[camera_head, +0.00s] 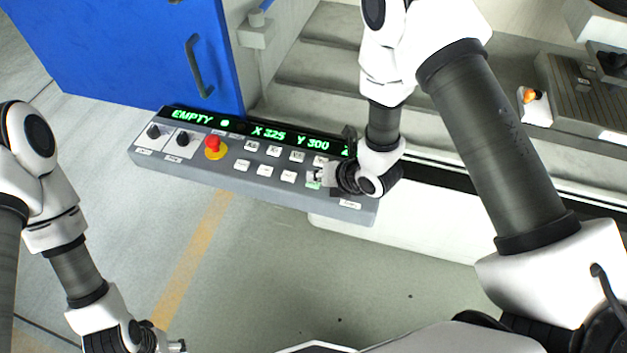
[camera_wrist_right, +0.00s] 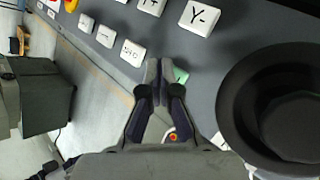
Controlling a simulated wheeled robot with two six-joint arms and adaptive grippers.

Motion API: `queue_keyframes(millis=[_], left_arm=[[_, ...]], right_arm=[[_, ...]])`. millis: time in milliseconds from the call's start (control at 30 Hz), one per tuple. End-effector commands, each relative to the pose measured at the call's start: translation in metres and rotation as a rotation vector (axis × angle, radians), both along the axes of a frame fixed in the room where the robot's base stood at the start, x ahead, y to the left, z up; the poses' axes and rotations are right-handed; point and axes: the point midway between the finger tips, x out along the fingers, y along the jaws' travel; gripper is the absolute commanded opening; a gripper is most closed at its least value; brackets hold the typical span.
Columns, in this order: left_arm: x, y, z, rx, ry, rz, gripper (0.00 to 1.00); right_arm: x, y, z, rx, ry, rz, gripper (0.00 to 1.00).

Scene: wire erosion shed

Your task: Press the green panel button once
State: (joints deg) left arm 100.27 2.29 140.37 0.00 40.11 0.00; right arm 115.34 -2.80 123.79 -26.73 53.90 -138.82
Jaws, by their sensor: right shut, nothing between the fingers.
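The green panel button (camera_head: 313,184) is at the right end of the lower row on the grey control panel (camera_head: 190,165). In the right wrist view the green button (camera_wrist_right: 181,76) shows just beside and behind the fingertips, partly hidden by them. My right gripper (camera_head: 321,177) is shut and empty, with its tips at the green button; I cannot tell whether they touch it. The closed fingertips (camera_wrist_right: 159,68) also show in the wrist view. My left gripper (camera_head: 176,346) is low at the bottom edge, away from the panel, and its jaws are too small to judge.
White keys (camera_head: 265,171) sit close left of the green button, and a red emergency stop (camera_head: 213,143) is further left. A black round knob (camera_wrist_right: 285,105) is close right of my fingers in the wrist view. A blue door (camera_head: 130,50) stands behind; the floor in front is clear.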

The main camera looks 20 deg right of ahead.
Motion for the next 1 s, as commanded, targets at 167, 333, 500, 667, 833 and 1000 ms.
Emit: queue_keyframes(millis=[167, 333, 500, 667, 833, 1000], left_arm=[[0.0, 0.0, 0.0, 0.0, 0.0, 0.0, 0.66], [0.0, 0.0, 0.003, 0.0, 0.0, 0.0, 0.66], [0.0, 0.0, 0.008, 0.0, 0.0, 0.0, 0.66], [0.0, 0.0, 0.009, 0.0, 0.0, 0.0, 0.66], [0.0, 0.0, 0.009, 0.0, 0.0, 0.0, 0.66], [0.0, 0.0, 0.015, 0.0, 0.0, 0.0, 0.66]], right_arm=[[0.0, 0.0, 0.0, 0.0, 0.001, 0.001, 0.0], [0.0, 0.0, 0.004, 0.0, 0.0, 0.0, 0.0], [0.0, 0.0, 0.014, 0.0, 0.0, 0.0, 0.0], [0.0, 0.0, 0.016, 0.0, 0.001, 0.001, 0.0], [0.0, 0.0, 0.016, 0.0, 0.0, 0.0, 0.0], [0.0, 0.0, 0.025, 0.0, -0.001, -0.001, 0.0]])
